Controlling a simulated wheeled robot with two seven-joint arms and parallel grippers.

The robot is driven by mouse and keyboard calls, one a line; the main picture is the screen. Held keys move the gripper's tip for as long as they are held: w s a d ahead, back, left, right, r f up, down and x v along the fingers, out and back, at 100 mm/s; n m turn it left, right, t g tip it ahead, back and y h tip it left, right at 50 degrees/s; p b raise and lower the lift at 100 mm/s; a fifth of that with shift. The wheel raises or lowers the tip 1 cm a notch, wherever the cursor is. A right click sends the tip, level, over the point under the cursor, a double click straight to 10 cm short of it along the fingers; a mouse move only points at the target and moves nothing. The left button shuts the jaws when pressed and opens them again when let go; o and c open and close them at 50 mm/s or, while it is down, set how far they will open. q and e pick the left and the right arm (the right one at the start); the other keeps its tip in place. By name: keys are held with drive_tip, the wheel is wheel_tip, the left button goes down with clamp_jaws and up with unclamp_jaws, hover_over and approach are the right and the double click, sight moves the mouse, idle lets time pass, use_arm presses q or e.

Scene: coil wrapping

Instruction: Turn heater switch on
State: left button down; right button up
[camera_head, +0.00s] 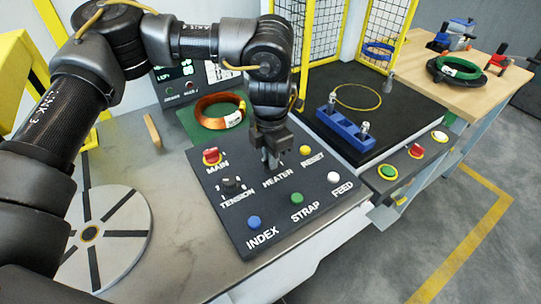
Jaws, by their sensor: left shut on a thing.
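The dark control panel (296,212) lies on the grey bench in the middle of the view. It carries a red MAIN switch (211,156), a black TENSION knob (231,184), a yellow RESET button (305,150), and the INDEX, STRAP and FEED buttons. My left gripper (271,163) points down over the panel, right above the HEATER label (278,176). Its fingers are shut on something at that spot. The heater switch itself is hidden behind the fingers, so its position cannot be told. My right gripper is not in view.
A copper coil (219,110) on a green mat sits behind the panel. A round slotted disc (104,240) lies at the left. A blue block (344,129) stands on the black platform at the right. Yellow-framed mesh guards rise at the back.

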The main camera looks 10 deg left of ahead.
use_arm(q)
drive_tip(key=shift+r, duration=0.1)
drive_tip(key=c, duration=1.4)
unclamp_jaws()
drive_tip(key=shift+c, duration=0.2)
wheel_tip(320, 180, up, 11)
